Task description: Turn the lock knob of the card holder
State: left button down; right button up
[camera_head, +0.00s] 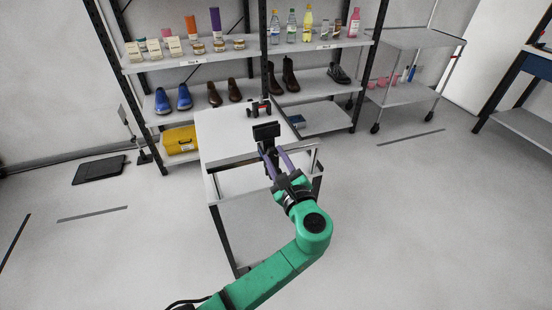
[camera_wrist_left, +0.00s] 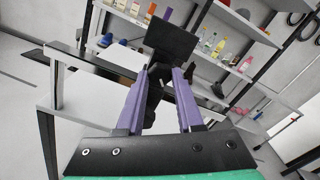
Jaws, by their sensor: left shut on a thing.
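The black card holder (camera_head: 266,132) stands upright at the front part of the white table, with a flat dark plate on top. In the left wrist view its plate (camera_wrist_left: 172,38) is straight ahead, tilted in the picture. My left gripper (camera_head: 273,151) reaches it from the front with its two purple fingers. In the left wrist view the gripper (camera_wrist_left: 159,75) is shut on the dark lock knob (camera_wrist_left: 159,70) below the plate. The knob is mostly hidden by the fingers, so its turn angle cannot be told. My right gripper is not in view.
The white table (camera_head: 222,137) has a metal rail (camera_head: 316,158) at its front right. A small black and red device (camera_head: 258,107) sits toward the back. Behind stands a shelf (camera_head: 240,92) with shoes and bottles; a grey cart (camera_head: 412,40) is at right.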

pick_arm(q)
jog(key=c, duration=0.5)
grip_release()
jog(key=shift+s+d, duration=0.1)
jog(key=shift+s, duration=0.15)
jog(key=p+v, duration=0.4)
jog(key=v, duration=1)
